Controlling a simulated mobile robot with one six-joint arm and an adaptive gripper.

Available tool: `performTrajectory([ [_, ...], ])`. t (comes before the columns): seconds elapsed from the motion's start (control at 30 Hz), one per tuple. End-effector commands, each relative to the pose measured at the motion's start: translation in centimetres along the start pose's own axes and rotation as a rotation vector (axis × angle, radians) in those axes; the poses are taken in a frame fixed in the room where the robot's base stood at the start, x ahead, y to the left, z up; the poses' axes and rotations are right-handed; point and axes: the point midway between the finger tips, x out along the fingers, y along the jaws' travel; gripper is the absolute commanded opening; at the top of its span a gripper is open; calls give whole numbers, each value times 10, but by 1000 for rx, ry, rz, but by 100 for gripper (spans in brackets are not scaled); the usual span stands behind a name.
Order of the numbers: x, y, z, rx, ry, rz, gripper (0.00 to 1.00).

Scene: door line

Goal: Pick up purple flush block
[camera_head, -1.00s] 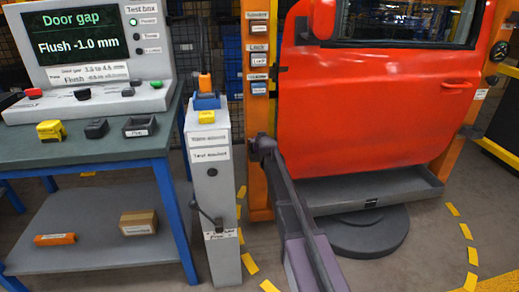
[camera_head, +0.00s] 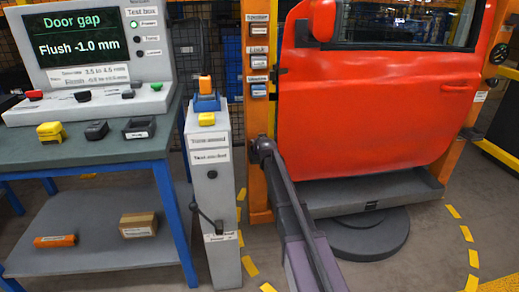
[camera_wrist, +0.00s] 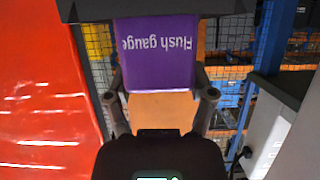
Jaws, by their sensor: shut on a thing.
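The purple flush block (camera_wrist: 158,72) fills the upper middle of the wrist view. Its face carries the upside-down words "Flush gauge". My gripper (camera_wrist: 160,92) is shut on it, with a dark finger at each side. The block is held up clear of any surface that I can see. In the head view my arm reaches up from the bottom edge towards the orange post; the gripper and the block cannot be made out there.
The red door (camera_head: 370,110) stands above a grey tray (camera_head: 375,195), close beside my arm. It also fills the left of the wrist view (camera_wrist: 40,100). A grey pedestal (camera_head: 212,185) stands left of the arm. A workbench (camera_head: 100,150) with the test box (camera_head: 95,60) is farther left.

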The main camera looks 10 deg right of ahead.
Motion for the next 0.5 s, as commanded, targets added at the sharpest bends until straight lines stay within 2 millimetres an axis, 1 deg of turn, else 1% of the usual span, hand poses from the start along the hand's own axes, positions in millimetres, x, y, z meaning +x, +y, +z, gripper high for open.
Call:
performTrajectory([
  [0.3,0,0,-1,0,-1,0,11],
  [0.5,-3,0,-7,0,-1,0,11],
])
